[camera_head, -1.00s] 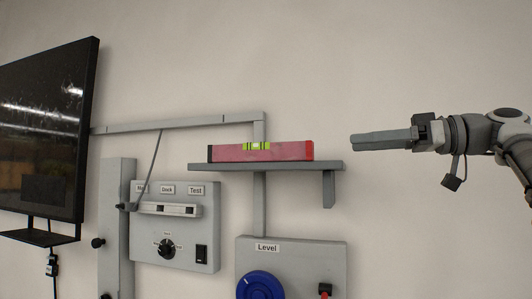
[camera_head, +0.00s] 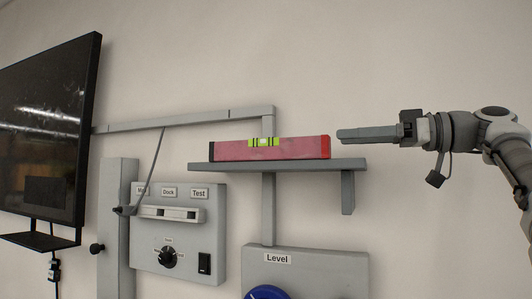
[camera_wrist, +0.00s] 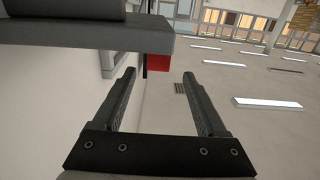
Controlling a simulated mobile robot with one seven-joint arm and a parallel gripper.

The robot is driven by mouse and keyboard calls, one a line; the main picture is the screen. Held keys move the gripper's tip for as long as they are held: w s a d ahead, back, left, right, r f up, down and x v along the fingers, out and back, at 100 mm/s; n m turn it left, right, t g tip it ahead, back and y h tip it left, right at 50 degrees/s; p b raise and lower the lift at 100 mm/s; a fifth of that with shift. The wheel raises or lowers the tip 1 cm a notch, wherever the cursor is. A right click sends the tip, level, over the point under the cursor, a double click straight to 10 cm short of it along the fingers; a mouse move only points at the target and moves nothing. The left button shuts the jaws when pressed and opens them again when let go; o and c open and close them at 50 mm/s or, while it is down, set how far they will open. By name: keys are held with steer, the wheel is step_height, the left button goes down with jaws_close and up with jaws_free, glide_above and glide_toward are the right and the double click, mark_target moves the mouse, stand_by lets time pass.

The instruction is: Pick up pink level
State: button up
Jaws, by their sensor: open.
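The pink level (camera_head: 290,149) lies flat along a grey shelf (camera_head: 280,165) in the head view. It has a yellow-green vial at its middle and a red right end. My gripper (camera_head: 340,135) is just right of that red end, at about the level's height, and does not hold it. In the wrist view the two fingers of my gripper (camera_wrist: 159,77) are spread apart with nothing between them. The level's red end (camera_wrist: 158,63) shows beyond the fingertips, partly hidden by the shelf edge (camera_wrist: 90,43).
A panel labelled Level (camera_head: 310,270) is below the shelf. A panel with a dial and a switch (camera_head: 178,235) is to its left. A dark screen (camera_head: 50,125) is at far left. A grey bar (camera_head: 180,121) runs behind the level. The space above the level is clear.

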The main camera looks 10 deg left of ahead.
mark_target(299, 138)
steer(key=a, duration=0.3)
steer(key=w+a+p, duration=0.1)
steer(key=a, duration=0.6)
steer(key=shift+w+a+r, duration=0.2)
steer(key=shift+w+a, duration=0.15)
steer(key=shift+w, duration=0.05)
jaws_close()
